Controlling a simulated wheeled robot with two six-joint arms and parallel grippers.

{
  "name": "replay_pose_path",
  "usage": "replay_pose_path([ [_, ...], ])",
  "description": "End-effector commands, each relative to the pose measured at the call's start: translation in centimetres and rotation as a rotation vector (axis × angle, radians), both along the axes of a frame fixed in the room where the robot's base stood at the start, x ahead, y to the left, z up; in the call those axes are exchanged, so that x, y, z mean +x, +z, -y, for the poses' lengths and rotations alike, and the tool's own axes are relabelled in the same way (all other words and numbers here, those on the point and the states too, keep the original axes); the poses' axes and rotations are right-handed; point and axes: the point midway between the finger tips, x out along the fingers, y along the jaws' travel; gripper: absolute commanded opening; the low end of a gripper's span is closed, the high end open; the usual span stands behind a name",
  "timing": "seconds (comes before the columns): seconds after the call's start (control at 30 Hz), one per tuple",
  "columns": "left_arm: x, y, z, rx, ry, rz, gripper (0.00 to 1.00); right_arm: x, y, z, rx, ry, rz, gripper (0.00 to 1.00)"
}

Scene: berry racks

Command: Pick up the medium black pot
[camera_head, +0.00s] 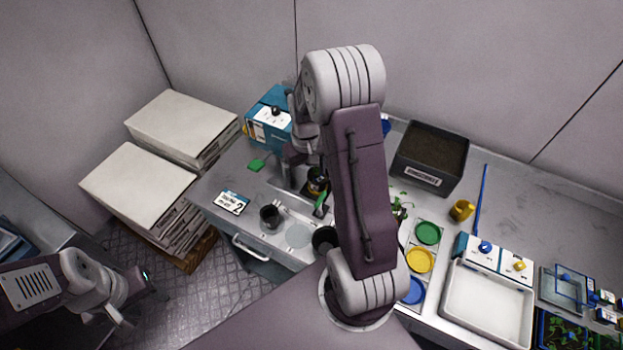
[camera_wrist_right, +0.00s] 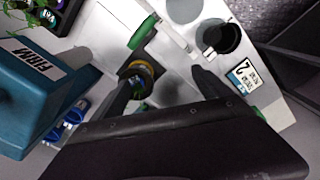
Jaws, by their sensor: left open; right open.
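A black pot (camera_head: 270,216) stands near the counter's front edge beside the card marked 2; it also shows in the right wrist view (camera_wrist_right: 218,38). A second black pot (camera_head: 323,240) stands to its right, partly behind my right arm. A dark pot with a yellow ring (camera_head: 316,184) sits further back; it also shows in the right wrist view (camera_wrist_right: 143,72). I cannot tell which is the medium one. My right gripper (camera_wrist_right: 164,76) is open above the counter, the ringed pot near its left finger. My left gripper (camera_head: 136,298) is open and empty, off the counter at the lower left.
A blue box (camera_head: 268,122) stands at the back, and a soil-filled black crate (camera_head: 430,160) at the back right. The card (camera_head: 230,203) lies at the left. Colored discs (camera_head: 420,260), a white tray (camera_head: 487,305) and a yellow cup (camera_head: 461,210) are on the right.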

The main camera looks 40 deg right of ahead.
Motion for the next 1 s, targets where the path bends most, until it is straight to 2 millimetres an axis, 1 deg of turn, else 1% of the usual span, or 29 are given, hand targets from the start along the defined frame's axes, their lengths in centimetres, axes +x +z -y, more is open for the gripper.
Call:
replay_pose_path([
  [0.03, 0.0, 0.5, 0.0, 0.000, 0.000, 0.000, 0.46, 0.5, -0.2, 1.3, 0.001, -0.012, -0.007, 0.88],
  [0.1, 0.0, 0.7, 0.0, 0.000, 0.000, 0.000, 0.46, 1.0, -0.7, 2.9, 0.001, -0.021, -0.016, 0.88],
  [0.2, 0.0, 0.9, 0.0, 0.000, 0.000, 0.000, 0.46, 1.5, -1.3, 4.6, 0.003, -0.032, -0.023, 0.88],
  [0.27, 0.0, 1.0, 0.0, 0.000, 0.000, 0.000, 0.46, 1.7, -1.5, 5.2, 0.004, -0.034, -0.026, 0.88],
  [0.37, 0.0, 1.0, 0.0, 0.000, 0.000, 0.000, 0.46, 1.7, -1.7, 5.3, 0.004, -0.033, -0.028, 0.88],
  [0.6, 0.0, 2.0, 0.0, 0.000, 0.000, 0.000, 0.46, 1.6, -4.9, 5.2, 0.004, -0.033, -0.028, 0.88],
  [0.73, 0.0, 2.0, 0.0, 0.000, 0.000, 0.000, 0.46, 1.6, -5.5, 5.2, 0.004, -0.033, -0.026, 0.88],
  [0.8, 0.0, 2.4, 0.0, 0.000, 0.000, 0.000, 0.46, 1.5, -5.9, 5.3, 0.004, -0.034, -0.028, 0.88],
  [0.93, 0.0, 3.7, 0.0, 0.000, 0.000, 0.000, 0.46, 1.2, -8.1, 5.5, 0.007, -0.035, -0.031, 0.88],
  [1.0, 0.0, 3.8, 0.0, 0.000, 0.000, 0.000, 0.46, 1.3, -9.4, 5.6, 0.005, -0.034, -0.028, 0.88],
])
